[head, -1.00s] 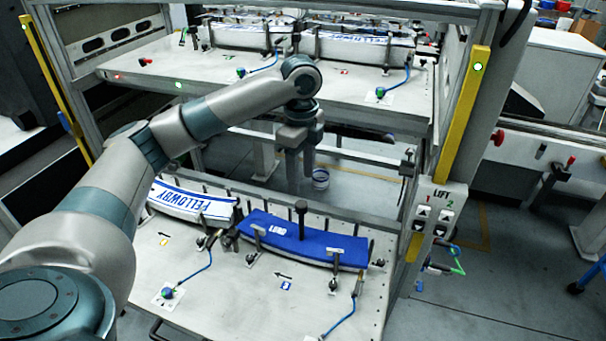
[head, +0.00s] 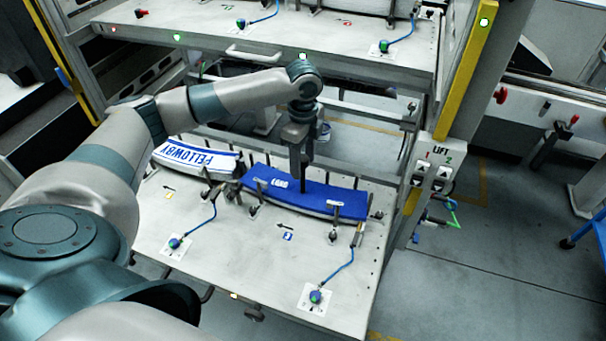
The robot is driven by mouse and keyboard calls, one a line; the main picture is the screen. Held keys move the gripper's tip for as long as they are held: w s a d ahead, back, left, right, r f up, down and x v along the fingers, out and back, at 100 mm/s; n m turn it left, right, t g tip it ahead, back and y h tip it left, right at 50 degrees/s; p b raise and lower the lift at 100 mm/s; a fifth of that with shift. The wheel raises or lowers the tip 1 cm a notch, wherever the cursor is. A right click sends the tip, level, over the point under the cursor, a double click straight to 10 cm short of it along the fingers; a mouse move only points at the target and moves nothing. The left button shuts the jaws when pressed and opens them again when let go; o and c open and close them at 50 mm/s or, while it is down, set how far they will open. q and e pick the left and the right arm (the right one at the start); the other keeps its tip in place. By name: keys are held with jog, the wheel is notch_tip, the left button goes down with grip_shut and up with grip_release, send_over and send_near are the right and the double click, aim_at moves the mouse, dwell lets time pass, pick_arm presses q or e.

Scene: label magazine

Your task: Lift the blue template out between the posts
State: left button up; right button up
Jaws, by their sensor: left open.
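The blue template (head: 343,197) lies along the lower shelf, as the curved blue top of a stack marked LUNO. Thin posts with small clips stand along its front and back edges. A dark upright handle (head: 303,185) rises from its middle. My left gripper (head: 301,171) points straight down at this handle, its open fingers around or just in front of the handle's top. The fingers hide the handle's upper part, and I cannot tell whether they touch it. My right gripper is not in view.
A white-and-blue FELLOWBY stack (head: 190,158) sits left of the template. The upper shelf (head: 330,42) hangs behind and above my left wrist. A LIFT button panel (head: 431,176) is on the right upright. The front of the lower shelf (head: 255,262) is mostly bare, with blue cables.

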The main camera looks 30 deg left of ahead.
pick_arm(q)
jog(key=p, duration=0.1)
send_over(303, 191)
jog(key=shift+w+a+f, duration=0.1)
jog(key=shift+w+f, duration=0.05)
jog(key=shift+f, duration=1.55)
jog(key=shift+w+a+f, duration=0.1)
jog(key=shift+w+f, duration=0.05)
jog(key=shift+f, duration=1.55)
jog(key=shift+c, duration=0.6)
jog(key=c, duration=1)
jog(key=shift+r, duration=0.1)
grip_shut()
jog(key=shift+p, duration=0.35)
jog(key=shift+r, duration=0.2)
jog(key=shift+r+p, duration=3.8)
jog(key=shift+p, duration=0.35)
jog(key=shift+r+p, duration=0.7)
jog(key=shift+r, duration=1.75)
